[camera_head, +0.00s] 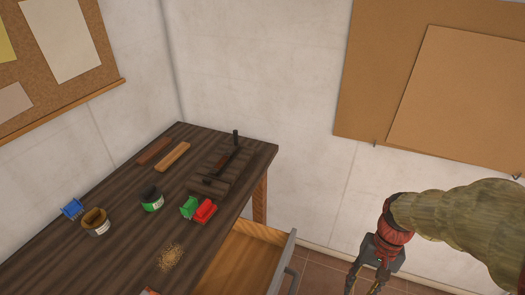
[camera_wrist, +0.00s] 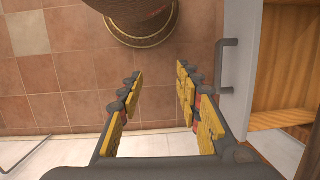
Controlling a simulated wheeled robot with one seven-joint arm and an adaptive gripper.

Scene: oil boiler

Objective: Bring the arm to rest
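My arm comes in from the right edge in the head view, in a mottled green-brown sleeve with a red wrist. My gripper (camera_head: 366,279) hangs with its fingers pointing down, to the right of the table and apart from it. In the wrist view my gripper (camera_wrist: 157,82) is open, its two yellow-padded fingers well apart with nothing between them. Tiled floor shows below it.
A dark wooden table (camera_head: 125,226) holds several small items. Its drawer (camera_head: 245,262) is pulled out, with a grey handle (camera_head: 290,279); the handle also shows right of my fingers in the wrist view (camera_wrist: 233,66). Walls stand behind; a pinboard (camera_head: 375,70) hangs above.

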